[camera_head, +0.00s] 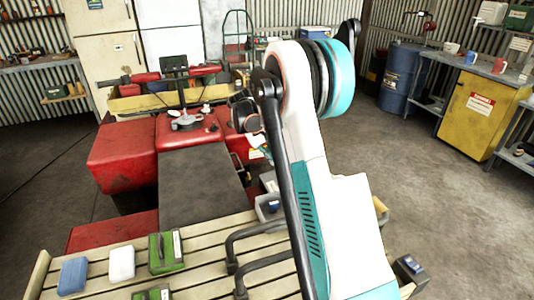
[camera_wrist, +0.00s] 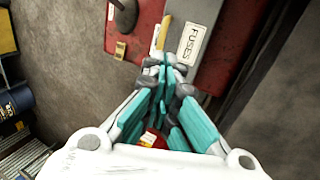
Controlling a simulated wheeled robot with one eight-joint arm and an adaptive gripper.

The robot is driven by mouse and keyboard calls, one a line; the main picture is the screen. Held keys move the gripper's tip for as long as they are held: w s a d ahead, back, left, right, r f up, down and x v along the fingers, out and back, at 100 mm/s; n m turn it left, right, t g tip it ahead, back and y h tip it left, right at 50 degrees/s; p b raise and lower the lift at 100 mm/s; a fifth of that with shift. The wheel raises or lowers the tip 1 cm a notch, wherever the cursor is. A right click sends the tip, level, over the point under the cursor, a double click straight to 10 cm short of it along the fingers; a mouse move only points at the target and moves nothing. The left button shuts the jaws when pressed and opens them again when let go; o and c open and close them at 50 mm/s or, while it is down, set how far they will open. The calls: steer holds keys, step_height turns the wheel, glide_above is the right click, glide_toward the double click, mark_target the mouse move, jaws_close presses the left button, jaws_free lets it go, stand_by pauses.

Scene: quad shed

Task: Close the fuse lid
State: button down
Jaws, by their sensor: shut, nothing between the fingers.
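In the wrist view, a grey panel with a white label reading "FUSES" (camera_wrist: 192,42) lies on the red vehicle body (camera_wrist: 140,30). I take this panel to be the fuse lid; I cannot tell how far open it stands. My gripper (camera_wrist: 168,60) is shut and empty, its fingertips at the near edge of the labelled panel. Whether they touch it is unclear. A narrow yellow piece (camera_wrist: 163,32) shows just left of the label. In the head view, my arm hides most of the gripper and the fuse area.
In the head view, the red quad (camera_head: 120,158) stands ahead with a dark seat (camera_head: 200,185). A slatted wooden rack (camera_head: 110,275) in front carries green, white and blue boxes. A blue barrel (camera_head: 400,78) and yellow cabinet (camera_head: 480,112) stand right. Open floor lies on both sides.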

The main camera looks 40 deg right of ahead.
mark_target(281, 175)
steer(key=b+x, duration=0.2)
steer(key=x, duration=0.5)
steer(key=shift+f, duration=0.15)
steer(key=shift+s+d+f+y, duration=0.2)
steer(key=shift+d+y, duration=0.25)
steer(key=shift+y, duration=0.05)
steer(key=shift+s+d+f, duration=0.1)
steer(key=shift+d+f, duration=0.35)
steer(key=shift+f, duration=0.05)
steer(key=d+p+v, duration=0.1)
steer(key=p+v, duration=0.4)
steer(key=v, duration=0.9)
steer(key=shift+s+r, duration=0.25)
